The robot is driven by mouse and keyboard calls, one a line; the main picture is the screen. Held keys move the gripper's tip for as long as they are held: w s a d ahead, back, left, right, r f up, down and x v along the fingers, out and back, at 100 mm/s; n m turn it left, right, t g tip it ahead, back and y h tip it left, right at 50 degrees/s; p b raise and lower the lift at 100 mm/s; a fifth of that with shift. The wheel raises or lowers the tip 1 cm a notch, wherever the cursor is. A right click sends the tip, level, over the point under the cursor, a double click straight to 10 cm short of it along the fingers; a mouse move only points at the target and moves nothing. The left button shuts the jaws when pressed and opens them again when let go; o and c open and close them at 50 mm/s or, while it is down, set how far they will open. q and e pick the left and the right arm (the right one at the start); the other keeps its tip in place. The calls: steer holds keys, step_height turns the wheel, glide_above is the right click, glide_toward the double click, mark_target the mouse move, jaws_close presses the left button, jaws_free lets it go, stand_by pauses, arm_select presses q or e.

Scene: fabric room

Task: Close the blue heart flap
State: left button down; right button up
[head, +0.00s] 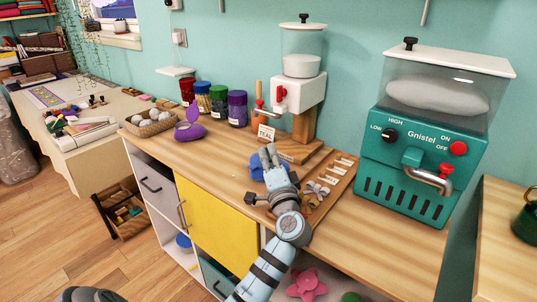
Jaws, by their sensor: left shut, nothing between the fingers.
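A blue object (257,168), which looks like the blue heart, sits on the wooden counter in the middle of the head view. My left gripper (268,152) is in front of and over it, shut and empty, with its fingers pointing toward the back of the counter. The gripper hides much of the blue object, so I cannot tell how its flap stands or whether the fingers touch it. My right gripper is not in view.
A wooden board with small metal pieces (316,190) lies right of the gripper. A TEAL sign (266,133) and a white dispenser (300,92) stand behind. A purple container (189,131), jars and a basket (151,124) are left. A teal machine (420,150) stands right.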

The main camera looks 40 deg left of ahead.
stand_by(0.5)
arm_select(q)
step_height(320, 180, up, 10)
stand_by(0.3)
steer(key=shift+s+a, duration=0.1)
